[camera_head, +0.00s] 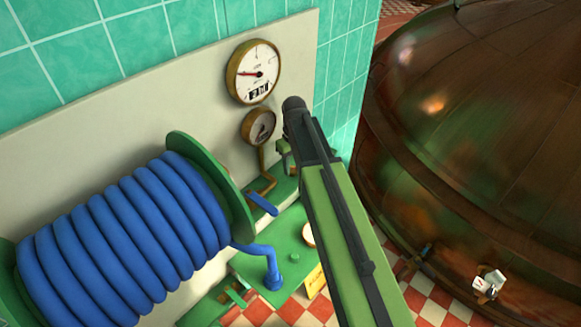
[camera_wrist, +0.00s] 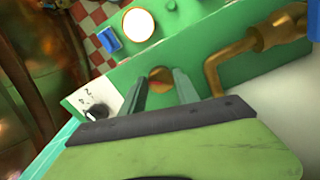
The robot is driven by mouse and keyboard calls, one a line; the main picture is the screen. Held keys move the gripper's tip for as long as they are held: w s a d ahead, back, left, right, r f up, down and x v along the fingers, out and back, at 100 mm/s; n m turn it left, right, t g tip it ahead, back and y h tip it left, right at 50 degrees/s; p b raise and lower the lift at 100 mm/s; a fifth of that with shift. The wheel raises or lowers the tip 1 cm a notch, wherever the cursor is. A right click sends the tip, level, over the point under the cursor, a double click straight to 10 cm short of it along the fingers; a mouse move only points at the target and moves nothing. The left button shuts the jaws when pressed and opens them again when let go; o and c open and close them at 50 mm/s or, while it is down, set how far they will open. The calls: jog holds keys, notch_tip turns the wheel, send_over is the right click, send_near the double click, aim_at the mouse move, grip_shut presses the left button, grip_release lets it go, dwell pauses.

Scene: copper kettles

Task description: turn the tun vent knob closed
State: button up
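A dark knob (camera_wrist: 97,113) with a light mark sits on a white plate (camera_wrist: 76,99) with small dark markings, at the left of the wrist view. I cannot read whether it is labelled as the tun vent. My gripper (camera_wrist: 160,88) has its two green fingers apart, just right of this knob and not around it. A small brownish round part (camera_wrist: 160,74) shows in the gap between the fingers, farther off; I see no contact. In the head view the arm hides much of the gripper, and I cannot make out the knob.
A large copper vessel (camera_head: 470,130) stands right. A blue hose reel (camera_head: 125,235) fills the left. Two gauges (camera_head: 253,72) (camera_head: 259,126) hang on the wall panel. A brass pipe (camera_wrist: 213,75) runs close right of the fingers. Red and white tiles (camera_head: 440,305) cover the floor.

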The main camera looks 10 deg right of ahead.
jog(key=shift+w+a, duration=0.1)
grip_shut()
jog(key=shift+m, duration=0.3)
jog(key=m, duration=0.5)
jog(key=shift+a, duration=0.15)
jog(key=m, duration=0.6)
jog(key=shift+w, duration=0.1)
jog(key=shift+m, duration=0.3)
jog(key=o, duration=0.7)
grip_release()
jog(key=shift+c, duration=0.2)
